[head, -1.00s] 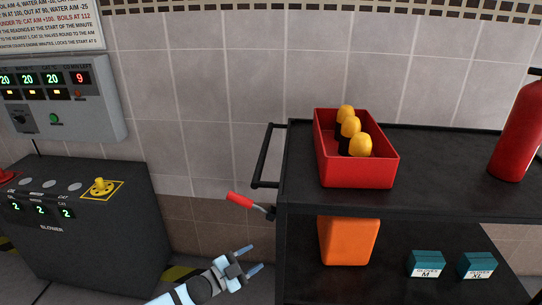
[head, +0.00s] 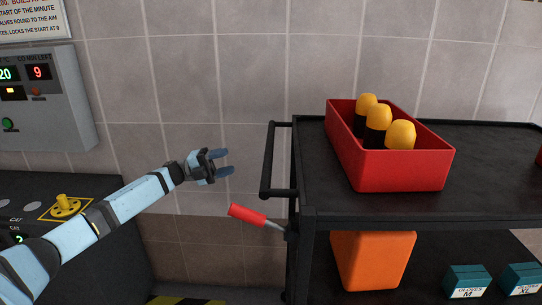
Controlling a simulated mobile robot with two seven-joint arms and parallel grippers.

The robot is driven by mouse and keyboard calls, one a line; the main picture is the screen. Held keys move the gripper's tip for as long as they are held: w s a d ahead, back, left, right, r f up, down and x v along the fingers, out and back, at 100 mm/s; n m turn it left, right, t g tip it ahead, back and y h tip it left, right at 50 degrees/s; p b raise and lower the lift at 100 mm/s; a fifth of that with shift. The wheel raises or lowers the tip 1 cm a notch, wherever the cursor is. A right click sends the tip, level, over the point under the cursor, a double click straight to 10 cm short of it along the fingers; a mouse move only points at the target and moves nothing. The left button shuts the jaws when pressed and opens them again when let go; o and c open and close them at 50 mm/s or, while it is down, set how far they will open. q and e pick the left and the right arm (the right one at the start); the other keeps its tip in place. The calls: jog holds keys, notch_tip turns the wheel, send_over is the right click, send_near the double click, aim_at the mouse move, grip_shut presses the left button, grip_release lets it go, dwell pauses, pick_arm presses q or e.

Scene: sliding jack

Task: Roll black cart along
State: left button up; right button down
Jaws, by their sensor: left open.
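The black cart (head: 470,200) stands at the right with two visible shelves. Its black push handle (head: 268,160) sticks out on the cart's left end. A lever with a red grip (head: 247,214) juts out below the handle. My left gripper (head: 224,162) is open and empty, its fingers pointing right toward the handle. In the picture a gap separates the fingertips from the handle. My right gripper is not in view.
A red bin (head: 400,172) with yellow-topped black items sits on the top shelf. An orange container (head: 372,262) and glove boxes (head: 468,282) are below. A dark blower console (head: 100,255) and a grey panel (head: 45,100) stand left. A tiled wall is behind.

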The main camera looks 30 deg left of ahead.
aim_at(270, 152)
pick_arm(q)
jog(key=x, duration=1.3)
jog(key=shift+d+r, duration=0.2)
jog(key=shift+d, duration=0.2)
grip_shut()
